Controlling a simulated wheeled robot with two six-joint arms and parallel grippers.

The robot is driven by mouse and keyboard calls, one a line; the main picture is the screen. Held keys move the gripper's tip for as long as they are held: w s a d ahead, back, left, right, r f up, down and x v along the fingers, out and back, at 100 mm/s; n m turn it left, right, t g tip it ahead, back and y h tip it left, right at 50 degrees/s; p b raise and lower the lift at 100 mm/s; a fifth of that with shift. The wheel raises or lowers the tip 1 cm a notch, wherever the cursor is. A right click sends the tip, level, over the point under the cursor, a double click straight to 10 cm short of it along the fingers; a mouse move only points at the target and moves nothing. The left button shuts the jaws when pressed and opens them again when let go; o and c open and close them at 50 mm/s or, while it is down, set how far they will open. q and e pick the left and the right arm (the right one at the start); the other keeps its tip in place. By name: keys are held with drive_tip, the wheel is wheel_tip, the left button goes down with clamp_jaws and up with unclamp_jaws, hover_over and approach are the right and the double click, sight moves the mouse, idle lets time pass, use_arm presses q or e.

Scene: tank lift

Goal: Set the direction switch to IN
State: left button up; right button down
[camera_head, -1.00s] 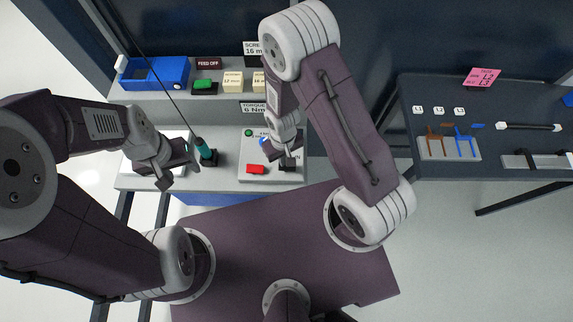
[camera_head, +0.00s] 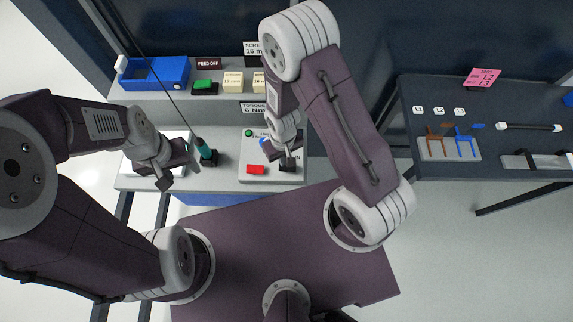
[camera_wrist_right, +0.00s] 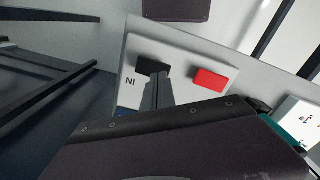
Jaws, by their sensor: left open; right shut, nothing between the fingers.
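The direction switch (camera_head: 288,168) is a small black block on a pale control panel (camera_head: 270,178), beside the printed IN label. In the right wrist view the black switch (camera_wrist_right: 152,66) sits just beyond my shut fingers, with the IN label (camera_wrist_right: 126,82) to its left. My right gripper (camera_head: 291,160) is shut and empty, its tips at the switch; I cannot tell which way the switch is set. A red button (camera_head: 256,169) is beside the switch and also shows in the wrist view (camera_wrist_right: 209,80). My left gripper (camera_head: 167,178) is open and empty over the bench's left part.
A teal screwdriver (camera_head: 206,152) on a cable stands between my grippers. Behind are a blue bin (camera_head: 153,73), a green button (camera_head: 204,86) and label cards (camera_head: 232,83).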

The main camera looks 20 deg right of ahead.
drive_tip(key=shift+f+b, duration=1.05)
drive_tip(key=shift+f, duration=0.25)
idle(0.8)
wheel_tip(320, 180, up, 7)
drive_tip(key=p, duration=0.6)
drive_tip(key=shift+r, duration=0.15)
idle(0.3)
